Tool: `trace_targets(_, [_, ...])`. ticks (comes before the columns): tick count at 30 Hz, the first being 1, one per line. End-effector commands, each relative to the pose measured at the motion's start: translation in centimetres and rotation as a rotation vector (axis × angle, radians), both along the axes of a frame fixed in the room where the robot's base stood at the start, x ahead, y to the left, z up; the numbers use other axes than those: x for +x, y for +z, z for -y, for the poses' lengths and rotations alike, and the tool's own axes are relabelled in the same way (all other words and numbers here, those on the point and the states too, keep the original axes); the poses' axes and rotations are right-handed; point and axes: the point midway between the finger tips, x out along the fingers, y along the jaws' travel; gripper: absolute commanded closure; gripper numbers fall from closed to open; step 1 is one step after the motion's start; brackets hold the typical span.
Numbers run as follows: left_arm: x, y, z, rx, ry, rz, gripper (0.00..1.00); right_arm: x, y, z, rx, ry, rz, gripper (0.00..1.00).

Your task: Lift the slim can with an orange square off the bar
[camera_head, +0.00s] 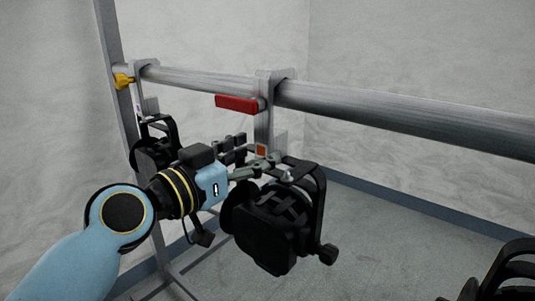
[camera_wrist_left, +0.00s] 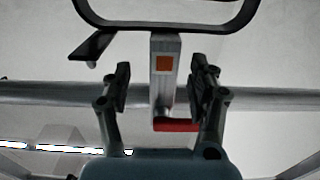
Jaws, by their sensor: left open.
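The black can (camera_head: 275,228) hangs under the silver bar (camera_head: 405,114) by a grey hook clamp (camera_head: 264,120) that bears an orange square (camera_head: 262,151). The orange square also shows in the left wrist view (camera_wrist_left: 165,63) on the clamp's post, below the can's black yoke (camera_wrist_left: 165,27). My left gripper (camera_head: 250,157) is at the clamp's lower part, just above the can. In the left wrist view its open fingers (camera_wrist_left: 164,80) stand either side of the post, with gaps visible. The can's body is outside the wrist view. My right gripper is not in view.
A red lever (camera_head: 237,103) sticks out left from the clamp. Another black can (camera_head: 150,153) hangs farther left, partly behind my arm, near an upright stand with a yellow knob (camera_head: 123,81). Part of another black can (camera_head: 508,280) shows at lower right. Grey walls stand behind.

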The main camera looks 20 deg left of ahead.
Motion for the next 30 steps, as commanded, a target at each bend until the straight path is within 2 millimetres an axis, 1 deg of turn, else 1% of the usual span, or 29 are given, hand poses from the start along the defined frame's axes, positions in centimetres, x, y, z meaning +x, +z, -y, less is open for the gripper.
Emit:
trace_targets(1, [0.5,0.1,0.2,-0.001,0.000,0.001,0.40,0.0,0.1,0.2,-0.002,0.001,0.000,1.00])
trace_targets(5, [1.5,0.1,0.5,-0.001,-0.001,0.000,0.40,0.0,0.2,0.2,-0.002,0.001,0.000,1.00])
trace_targets(10, [4.1,0.2,1.1,-0.002,-0.001,-0.001,0.40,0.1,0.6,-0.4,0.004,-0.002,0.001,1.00])
trace_targets(13, [5.3,0.0,1.5,-0.001,0.000,-0.001,0.40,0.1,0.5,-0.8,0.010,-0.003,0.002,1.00])
trace_targets(16, [5.9,0.0,1.7,0.000,0.000,-0.002,0.40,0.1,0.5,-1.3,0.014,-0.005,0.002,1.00])
trace_targets(22, [6.0,-0.1,1.8,0.000,0.000,-0.003,0.40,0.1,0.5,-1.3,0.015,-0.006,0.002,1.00])
trace_targets(23, [6.0,-0.1,1.8,0.000,0.000,-0.003,0.42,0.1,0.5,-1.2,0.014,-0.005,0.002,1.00])
trace_targets(30, [5.9,-0.1,1.7,0.000,0.000,-0.003,0.73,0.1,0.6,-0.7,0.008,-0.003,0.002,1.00])
